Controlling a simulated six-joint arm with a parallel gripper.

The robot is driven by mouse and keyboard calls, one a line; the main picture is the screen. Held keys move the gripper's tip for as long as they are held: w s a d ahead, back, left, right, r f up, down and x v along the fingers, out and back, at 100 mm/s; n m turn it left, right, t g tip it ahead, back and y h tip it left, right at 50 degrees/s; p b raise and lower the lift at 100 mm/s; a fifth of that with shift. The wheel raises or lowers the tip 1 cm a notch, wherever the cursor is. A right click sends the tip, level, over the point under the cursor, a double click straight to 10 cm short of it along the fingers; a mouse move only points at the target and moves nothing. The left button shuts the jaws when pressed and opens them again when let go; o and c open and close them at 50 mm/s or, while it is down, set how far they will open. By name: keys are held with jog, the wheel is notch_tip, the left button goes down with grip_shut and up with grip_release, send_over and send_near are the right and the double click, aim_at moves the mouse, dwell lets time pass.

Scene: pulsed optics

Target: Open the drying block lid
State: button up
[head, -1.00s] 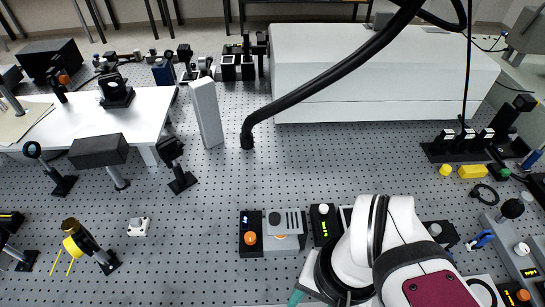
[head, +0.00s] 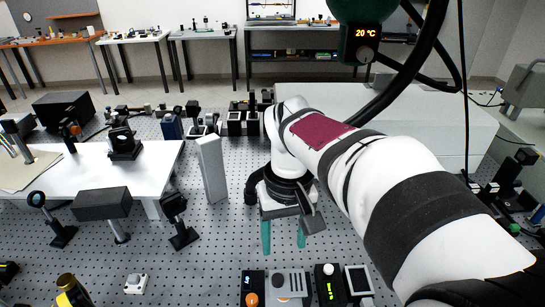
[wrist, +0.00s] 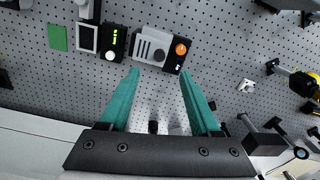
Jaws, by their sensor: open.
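The drying block appears to be the grey unit (head: 288,285) with a slotted light-grey top and a black panel with an orange knob on its left. It stands at the bottom of the head view, and its lid looks closed. It also shows at the top middle of the wrist view (wrist: 153,47), knob on the right. My gripper (head: 284,238) has two teal fingers, spread apart and empty. It hangs above the breadboard, behind the block in the head view. In the wrist view, my gripper (wrist: 160,75) points towards the block, apart from it.
A black device with a green display and white knob (head: 328,286) stands close right of the block. A tall white panel (head: 212,168) stands left of my gripper. A large white box (head: 440,118) lies behind the arm. The perforated board (head: 215,250) left of the block is mostly clear.

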aim_at(278, 278)
jog(key=shift+n, duration=0.4)
jog(key=f, duration=0.5)
jog(key=w+f, duration=0.1)
jog(key=f, duration=0.4)
jog(key=w+f, duration=0.1)
jog(key=f, duration=0.5)
jog(key=shift+a, duration=0.4)
jog(key=shift+r, duration=0.1)
grip_shut()
jog(key=shift+w, duration=0.1)
